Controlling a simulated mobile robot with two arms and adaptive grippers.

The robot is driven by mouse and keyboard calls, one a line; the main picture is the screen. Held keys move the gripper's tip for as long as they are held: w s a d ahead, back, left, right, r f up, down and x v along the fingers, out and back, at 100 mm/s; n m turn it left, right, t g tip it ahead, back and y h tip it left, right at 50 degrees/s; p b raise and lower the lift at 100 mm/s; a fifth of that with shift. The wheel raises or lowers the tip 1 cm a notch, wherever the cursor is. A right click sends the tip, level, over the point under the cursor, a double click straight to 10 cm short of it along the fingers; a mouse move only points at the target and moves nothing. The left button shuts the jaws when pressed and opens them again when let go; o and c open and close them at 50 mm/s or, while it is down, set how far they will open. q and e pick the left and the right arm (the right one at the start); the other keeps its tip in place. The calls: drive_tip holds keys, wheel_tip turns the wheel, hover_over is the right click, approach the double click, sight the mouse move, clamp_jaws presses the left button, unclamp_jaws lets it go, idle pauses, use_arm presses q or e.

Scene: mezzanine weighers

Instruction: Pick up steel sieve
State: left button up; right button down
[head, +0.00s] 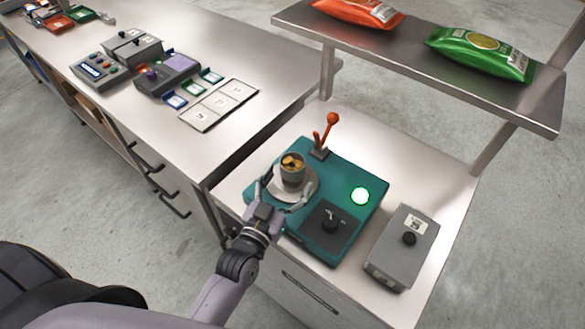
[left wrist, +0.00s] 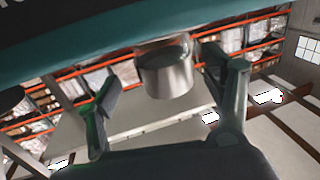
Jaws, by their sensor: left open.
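The steel sieve (head: 292,178) is a small round metal cup with golden-brown pieces in it. It stands upright on a pale round plate (head: 283,194) on the teal machine (head: 345,190). In the left wrist view the sieve (left wrist: 167,75) shows as a shiny cylinder between and beyond the finger tips. My left gripper (head: 284,190) is open, its fingers spread on either side of the plate, in front of the sieve. It also shows in the left wrist view (left wrist: 162,80). I see no finger touching the sieve. My right gripper is out of view.
A grey box with a black knob (head: 398,250) stands at right. A shelf (head: 430,63) with orange and green bags overhangs the back. A long bench (head: 225,60) lies left.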

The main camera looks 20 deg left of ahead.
sight(287, 178)
use_arm(q)
drive_tip(key=w+p, duration=0.1)
drive_tip(key=w, duration=0.3)
drive_tip(key=shift+w, duration=0.1)
drive_tip(key=shift+r, duration=0.1)
drive_tip(key=shift+c, duration=0.5)
drive_tip(key=c, duration=1.5)
